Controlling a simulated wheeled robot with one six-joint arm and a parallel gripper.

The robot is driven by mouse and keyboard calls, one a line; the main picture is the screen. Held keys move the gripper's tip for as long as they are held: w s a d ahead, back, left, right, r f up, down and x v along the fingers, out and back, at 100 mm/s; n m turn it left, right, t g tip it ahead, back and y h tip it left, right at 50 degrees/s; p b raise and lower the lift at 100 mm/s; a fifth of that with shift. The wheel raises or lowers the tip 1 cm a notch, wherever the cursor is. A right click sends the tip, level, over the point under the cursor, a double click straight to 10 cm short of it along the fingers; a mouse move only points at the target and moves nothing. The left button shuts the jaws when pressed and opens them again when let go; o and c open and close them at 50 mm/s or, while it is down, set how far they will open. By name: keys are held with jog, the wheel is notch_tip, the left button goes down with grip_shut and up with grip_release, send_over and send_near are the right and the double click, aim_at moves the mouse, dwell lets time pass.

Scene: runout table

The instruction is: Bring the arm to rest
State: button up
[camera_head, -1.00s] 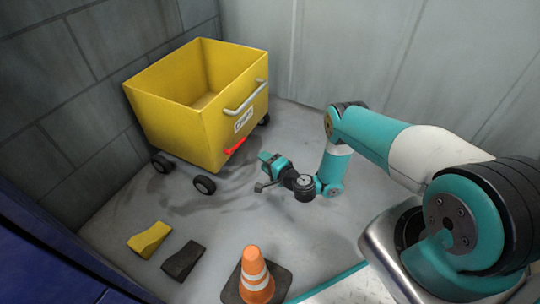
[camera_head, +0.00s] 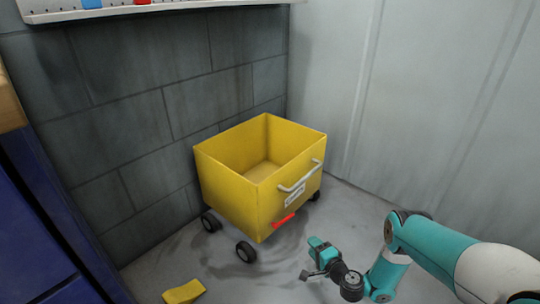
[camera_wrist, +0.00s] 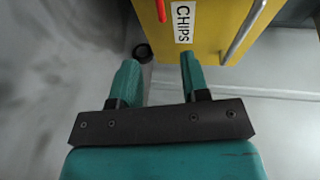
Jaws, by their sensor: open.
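My gripper (camera_wrist: 158,80) is open and empty in the wrist view, its two teal fingers apart. In the head view my gripper (camera_head: 305,272) is low over the floor, in front of the yellow cart and apart from it. My arm reaches in from the lower right, bent at the elbow. The yellow cart (camera_head: 228,199) stands on black wheels in the corner, with a grey handle, a red lever and a label on its front. In the wrist view the cart (camera_wrist: 215,25) shows its label, which reads CHIPS.
Block wall (camera_head: 130,110) on the left and pale panels (camera_head: 430,90) on the right close the corner. A yellow wedge (camera_head: 184,291) lies on the floor at the bottom. A blue cabinet (camera_head: 40,235) stands at the left edge.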

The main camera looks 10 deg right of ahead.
jog(key=w+a+r+n+g+y, duration=0.35)
jog(key=a+r+n, duration=0.2)
jog(key=r, duration=0.55)
jog(key=w+a+r+n+g+y, duration=0.35)
jog(key=a+r+n, duration=0.2)
jog(key=r, duration=0.65)
jog(key=s+a+r+n+g, duration=0.2)
jog(key=s+a+r+n, duration=0.15)
jog(key=r, duration=0.35)
jog(key=s+a+r+n+g, duration=0.2)
jog(key=s+r, duration=0.2)
jog(key=r, duration=0.2)
jog(key=s+r+n+g+h, duration=0.2)
jog(key=s+r+g+h, duration=0.1)
jog(key=s+r, duration=0.6)
jog(key=s+d+r+n+g+h, duration=0.1)
jog(key=s+d+r+h, duration=0.15)
jog(key=s, duration=0.85)
jog(key=s+d+r+n+h, duration=0.15)
jog(key=s+d, duration=0.25)
jog(key=s, duration=0.7)
notch_tip(320, 180, up, 37)
jog(key=p, duration=3.7)
jog(key=shift+w+a+r, duration=0.15)
jog(key=shift+w+a, duration=0.15)
jog(key=shift+w, duration=0.1)
